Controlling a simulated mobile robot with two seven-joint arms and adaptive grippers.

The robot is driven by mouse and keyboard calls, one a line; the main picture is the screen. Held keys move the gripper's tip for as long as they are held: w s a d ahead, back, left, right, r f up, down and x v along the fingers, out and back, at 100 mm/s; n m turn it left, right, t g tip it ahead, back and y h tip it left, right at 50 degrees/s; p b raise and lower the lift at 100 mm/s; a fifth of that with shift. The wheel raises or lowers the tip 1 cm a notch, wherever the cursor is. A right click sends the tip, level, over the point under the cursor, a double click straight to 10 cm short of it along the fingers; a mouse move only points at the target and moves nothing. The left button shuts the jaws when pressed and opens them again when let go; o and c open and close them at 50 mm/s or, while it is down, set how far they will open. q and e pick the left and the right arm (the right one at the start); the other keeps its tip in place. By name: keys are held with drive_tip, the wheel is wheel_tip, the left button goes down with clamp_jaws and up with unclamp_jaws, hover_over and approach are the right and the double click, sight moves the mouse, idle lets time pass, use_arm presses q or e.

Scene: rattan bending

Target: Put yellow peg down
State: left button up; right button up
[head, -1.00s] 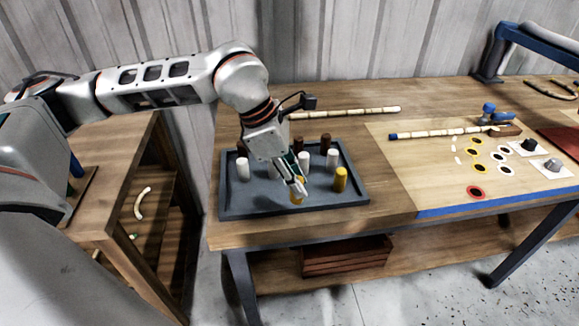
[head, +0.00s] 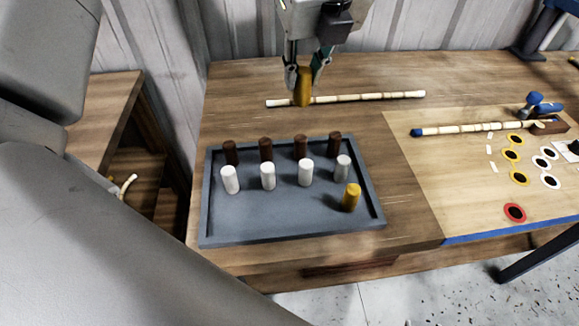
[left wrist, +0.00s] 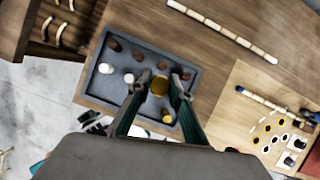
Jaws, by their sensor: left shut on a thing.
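My left gripper (head: 304,78) is shut on a yellow peg (head: 303,90), held upright above the table behind the grey tray (head: 270,238). In the left wrist view the held peg (left wrist: 159,86) sits between the two fingers. A second yellow peg (head: 351,198) stands in the tray's front right part. The wooden board (head: 455,190) at the right has yellow-ringed spots (head: 511,155), white-ringed spots (head: 540,162) and a red-ringed spot (head: 514,212), all with dark centres. My right gripper is out of view.
Several brown pegs (head: 265,148) and white pegs (head: 268,176) stand in the tray. A rattan stick (head: 380,97) lies behind the tray. Another stick with a blue end (head: 470,128) lies across the board, its right end by a blue clamp (head: 540,105). The tray's front is free.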

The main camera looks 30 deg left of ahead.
use_arm(q)
drive_tip(key=shift+n, duration=0.3)
wheel_tip(320, 180, down, 20)
drive_tip(key=shift+r+b, duration=0.15)
drive_tip(key=shift+b, duration=0.3)
drive_tip(key=o, duration=0.9)
drive_tip(key=shift+r, duration=0.15)
drive_tip(key=v, duration=1)
drive_tip(key=shift+d+r, duration=0.2)
drive_tip(key=shift+r, duration=0.1)
drive_tip(key=shift+s+d+r, duration=0.15)
drive_tip(key=shift+s+r, duration=0.05)
drive_tip(key=shift+r, duration=0.35)
